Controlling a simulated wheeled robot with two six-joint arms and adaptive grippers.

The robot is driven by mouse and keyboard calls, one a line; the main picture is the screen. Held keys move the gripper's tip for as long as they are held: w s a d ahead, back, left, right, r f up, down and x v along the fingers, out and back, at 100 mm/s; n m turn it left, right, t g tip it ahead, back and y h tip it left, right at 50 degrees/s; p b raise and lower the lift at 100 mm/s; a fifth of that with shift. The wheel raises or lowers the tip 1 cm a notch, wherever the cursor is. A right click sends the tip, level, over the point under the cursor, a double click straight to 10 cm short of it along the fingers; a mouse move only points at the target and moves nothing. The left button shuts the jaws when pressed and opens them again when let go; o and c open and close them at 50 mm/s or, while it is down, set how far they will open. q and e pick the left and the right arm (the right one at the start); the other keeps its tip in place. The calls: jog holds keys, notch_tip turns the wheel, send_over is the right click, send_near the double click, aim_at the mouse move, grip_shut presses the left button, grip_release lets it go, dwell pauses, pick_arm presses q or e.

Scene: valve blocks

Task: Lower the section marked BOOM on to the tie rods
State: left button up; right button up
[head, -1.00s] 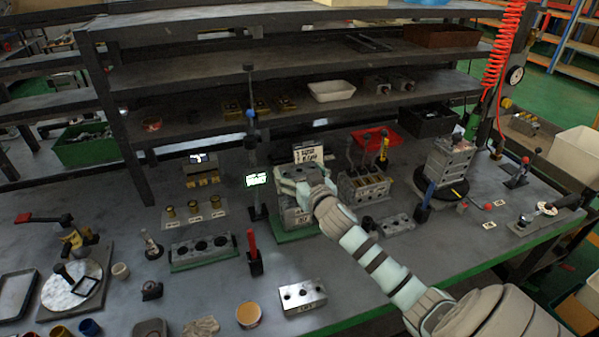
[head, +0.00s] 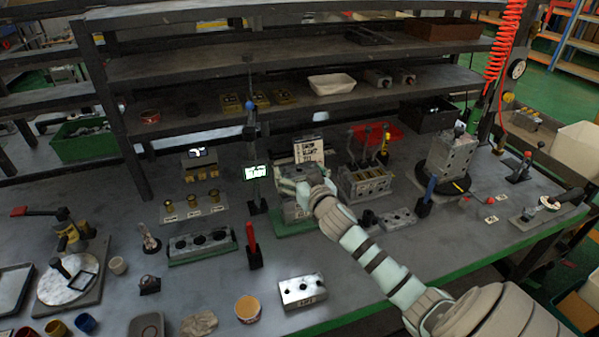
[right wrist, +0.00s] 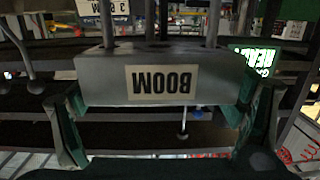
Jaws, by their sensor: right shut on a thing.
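The grey BOOM section (right wrist: 160,78) is between the fingers of my right gripper (right wrist: 155,115) in the right wrist view. Its white label (right wrist: 163,82) reads upside down there. Several bright tie rods (right wrist: 213,22) meet the section's edge at the top of that picture; how far they go into it is hidden. In the head view my right gripper (head: 308,188) is over the block stack (head: 296,212) on a green base (head: 290,230) and hides most of it. My left gripper is out of view.
A lit display (head: 256,172) on a post stands just left of the stack, with a card (head: 309,150) behind it. A valve block with levers (head: 365,182) is close on the right. A red-handled tool (head: 252,243) and a loose block (head: 302,290) are in front.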

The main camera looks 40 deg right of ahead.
jog(key=shift+f+b, duration=1.8)
jog(key=shift+f, duration=0.45)
jog(key=o, duration=1.4)
jog(key=shift+s, duration=0.15)
jog(key=v, duration=1.1)
jog(key=shift+s+a, duration=0.2)
jog(key=shift+s, duration=0.15)
jog(key=shift+r, duration=0.1)
